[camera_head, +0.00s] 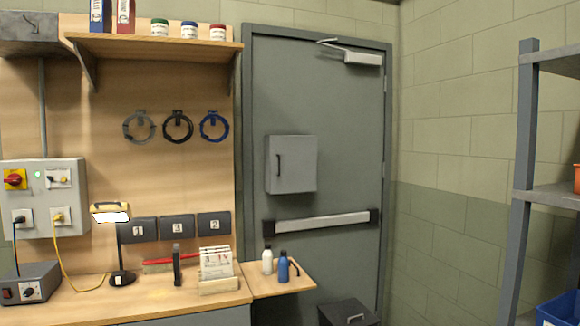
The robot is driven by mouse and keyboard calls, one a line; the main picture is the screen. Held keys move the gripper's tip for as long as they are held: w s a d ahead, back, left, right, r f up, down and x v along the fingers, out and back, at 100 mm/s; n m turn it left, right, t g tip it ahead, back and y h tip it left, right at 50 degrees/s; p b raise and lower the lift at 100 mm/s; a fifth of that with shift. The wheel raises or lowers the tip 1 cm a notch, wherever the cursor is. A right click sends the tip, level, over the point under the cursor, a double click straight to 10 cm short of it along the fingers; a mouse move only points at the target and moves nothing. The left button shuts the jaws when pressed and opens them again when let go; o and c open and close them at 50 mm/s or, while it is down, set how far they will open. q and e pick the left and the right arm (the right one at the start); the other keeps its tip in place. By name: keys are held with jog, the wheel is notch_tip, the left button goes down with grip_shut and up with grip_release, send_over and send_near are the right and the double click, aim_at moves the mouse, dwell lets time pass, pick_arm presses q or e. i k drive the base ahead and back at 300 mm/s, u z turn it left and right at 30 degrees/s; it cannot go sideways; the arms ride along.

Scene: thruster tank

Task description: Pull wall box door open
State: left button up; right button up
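The wall box (291,164) is a small grey box with a flat door and a dark vertical handle (279,164) near its left edge. In the head view it appears in front of the large grey door (335,110), above the push bar. The wall box door looks shut. Neither of my grippers shows in the head view.
A small wooden shelf (278,281) with a white bottle (267,261) and a blue bottle (284,268) is below the wall box. A workbench (150,305) with a lamp (122,278) and control boxes is at left. A metal rack (520,170) stands at right.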

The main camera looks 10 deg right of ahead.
aim_at(294, 158)
jog(key=z, duration=0.5)
jog(key=i, duration=1.7)
jog(key=u, duration=0.55)
jog(key=i, duration=0.35)
jog(key=u, duration=0.4)
jog(key=k, duration=0.95)
jog(key=u, duration=0.15)
jog(key=i, duration=0.95)
jog(key=z, duration=0.05)
